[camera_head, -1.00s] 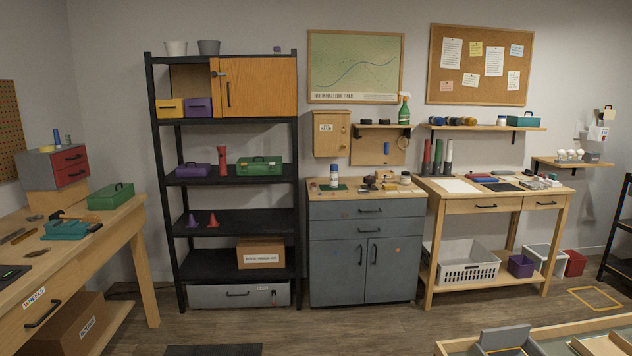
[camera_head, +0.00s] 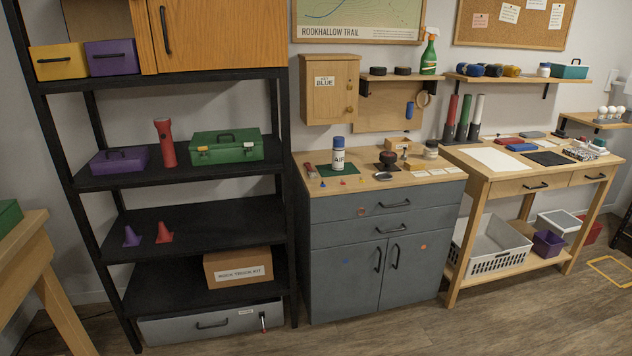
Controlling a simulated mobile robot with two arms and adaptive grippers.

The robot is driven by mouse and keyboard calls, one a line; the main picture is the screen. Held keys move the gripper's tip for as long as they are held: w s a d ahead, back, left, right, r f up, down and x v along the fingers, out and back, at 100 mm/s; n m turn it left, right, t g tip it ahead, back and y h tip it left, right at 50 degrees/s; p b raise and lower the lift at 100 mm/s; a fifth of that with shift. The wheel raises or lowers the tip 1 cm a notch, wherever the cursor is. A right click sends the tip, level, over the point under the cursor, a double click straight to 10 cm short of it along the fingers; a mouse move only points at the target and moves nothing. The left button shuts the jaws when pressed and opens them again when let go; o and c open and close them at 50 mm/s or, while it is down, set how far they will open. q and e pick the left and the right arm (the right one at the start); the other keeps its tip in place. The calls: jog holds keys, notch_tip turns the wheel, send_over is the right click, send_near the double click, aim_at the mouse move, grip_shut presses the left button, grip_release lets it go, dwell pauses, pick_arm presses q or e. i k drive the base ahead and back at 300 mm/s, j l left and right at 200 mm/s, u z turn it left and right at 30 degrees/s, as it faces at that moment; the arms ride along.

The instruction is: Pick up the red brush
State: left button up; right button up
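I cannot clearly make out a red brush. A small red item (camera_head: 309,170) lies at the left end of the wooden top of the grey cabinet (camera_head: 333,211), beside a green mat (camera_head: 338,169); it is too small to tell whether it is a brush. Another flat red item (camera_head: 506,141) lies at the back of the wooden workbench (camera_head: 486,187) on the right, next to a blue item (camera_head: 521,147). Neither of my grippers is in view.
A black shelf rack (camera_head: 198,219) stands left, holding a red flashlight (camera_head: 165,143), a green toolbox (camera_head: 226,147) and cones. A white basket (camera_head: 492,247) sits under the workbench. The floor before the cabinet is clear.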

aim_at(311, 172)
jog(key=i+j, duration=0.3)
jog(key=i+l+u, duration=0.1)
jog(key=i+l, duration=0.15)
jog(key=i+l+u, duration=0.1)
jog(key=i+l, duration=0.15)
jog(key=l, duration=0.2)
jog(key=i+l+u, duration=0.1)
jog(key=i+l, duration=0.15)
jog(key=i+l+u, duration=0.1)
jog(key=i+l, duration=0.15)
jog(key=l, duration=0.25)
jog(key=i+l+u, duration=0.1)
jog(key=l, duration=0.35)
jog(key=i, duration=0.1)
